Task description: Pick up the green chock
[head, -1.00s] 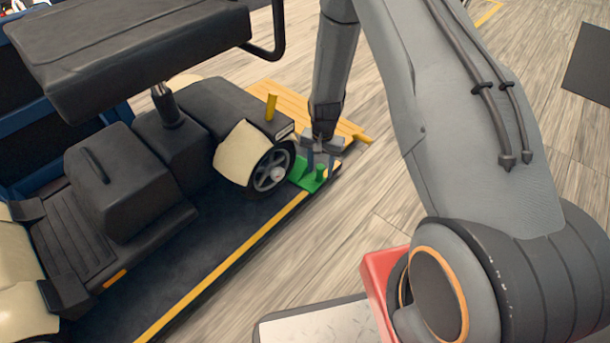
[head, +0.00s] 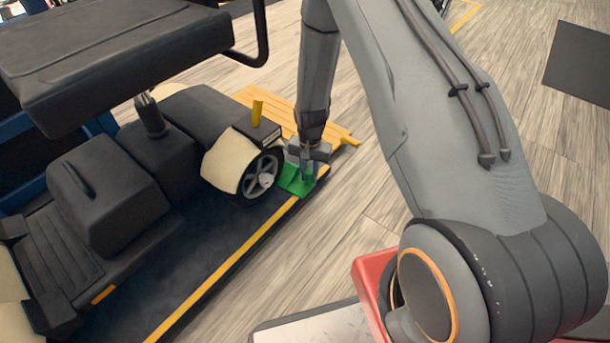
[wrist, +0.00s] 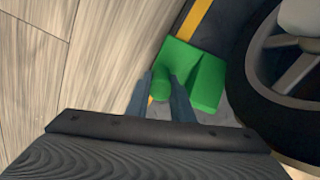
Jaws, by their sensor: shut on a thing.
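The green chock (head: 292,179) sits on the dark platform, right beside the scooter's rear wheel (head: 262,173). My gripper (head: 308,172) reaches down from above and is shut on the chock's upright part. In the wrist view the green chock (wrist: 199,78) shows beyond the two grey fingers (wrist: 163,88), with its wedge side toward the black wheel (wrist: 290,75). The fingertips stand on either side of its green post. The chock's lower part is partly hidden in the head view by the fingers.
The black scooter (head: 120,190) stands on the platform, its seat (head: 110,60) overhanging. A yellow stripe (head: 225,265) runs along the platform edge. A yellow-orange ramp (head: 335,135) lies behind my gripper.

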